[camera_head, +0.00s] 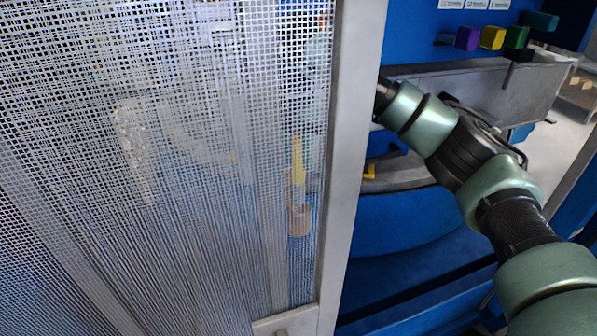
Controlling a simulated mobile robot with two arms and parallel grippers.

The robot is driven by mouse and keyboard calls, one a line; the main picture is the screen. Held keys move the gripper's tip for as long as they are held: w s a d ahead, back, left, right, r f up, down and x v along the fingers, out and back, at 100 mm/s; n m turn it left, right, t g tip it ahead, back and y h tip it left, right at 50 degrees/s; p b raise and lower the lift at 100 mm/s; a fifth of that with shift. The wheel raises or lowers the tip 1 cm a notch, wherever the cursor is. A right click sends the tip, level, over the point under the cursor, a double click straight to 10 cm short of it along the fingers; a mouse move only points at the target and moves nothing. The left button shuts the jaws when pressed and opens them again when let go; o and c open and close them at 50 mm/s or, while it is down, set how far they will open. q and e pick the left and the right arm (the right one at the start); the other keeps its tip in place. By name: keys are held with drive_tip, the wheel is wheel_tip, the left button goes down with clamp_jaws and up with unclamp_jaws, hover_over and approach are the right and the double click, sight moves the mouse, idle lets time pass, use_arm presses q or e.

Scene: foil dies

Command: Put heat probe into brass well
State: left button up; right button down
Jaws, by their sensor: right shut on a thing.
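My right arm reaches in from the right and passes behind the grey post of a mesh guard. My right gripper (298,128) shows only dimly through the mesh, shut on a yellow, upright piece that looks like the heat probe (297,160). Just below it is a tan, brass-coloured cylinder (299,221), which looks like the brass well. The mesh blurs the gap between them, so I cannot tell whether the probe's tip is above the well or inside it. My left gripper is not in view.
The wire mesh guard (150,60) with its grey frame post (352,150) covers the left and middle. Behind it is a blue machine body. A yellow part (369,172) sits right of the post. Coloured blocks (491,38) stick out at the upper right.

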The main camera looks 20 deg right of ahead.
wheel_tip(320, 180, down, 2)
drive_tip(key=shift+d+f+p, duration=0.15)
drive_tip(key=shift+f+p, duration=0.05)
drive_tip(key=shift+p, duration=0.35)
drive_tip(key=shift+f, duration=0.65)
drive_tip(key=f+p, duration=0.2)
drive_tip(key=f, duration=0.1)
drive_tip(key=shift+a, duration=0.2)
drive_tip(key=shift+f, duration=0.3)
drive_tip(key=c, duration=1.2)
unclamp_jaws()
